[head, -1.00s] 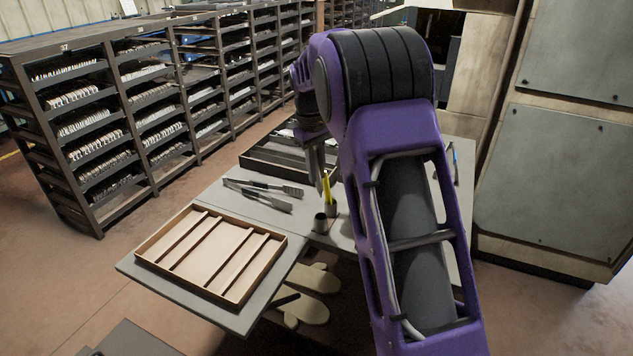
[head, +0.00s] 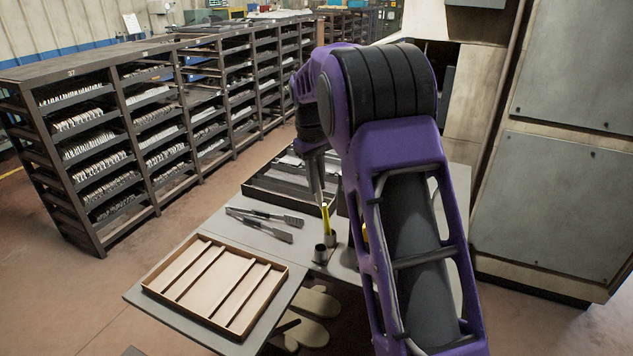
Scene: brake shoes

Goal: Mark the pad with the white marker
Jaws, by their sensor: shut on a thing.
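My gripper (head: 318,187) points down above the grey table, just behind and above two small dark cups. It is shut on a slim pale thing, which I take to be the white marker; it is too small and blended with the fingers to make out clearly. A yellow marker (head: 327,220) stands tilted in the rear cup (head: 331,241). The front cup (head: 320,254) looks empty. I cannot make out the pad; part of the table is hidden behind my arm.
A wooden tray with slats (head: 215,283) lies on the table's front left. Tongs-like tools (head: 262,221) lie behind it, and a dark tray (head: 272,186) stands farther back. Gloves (head: 312,303) lie below. Shelves (head: 130,130) stand left, a grey cabinet (head: 565,200) right.

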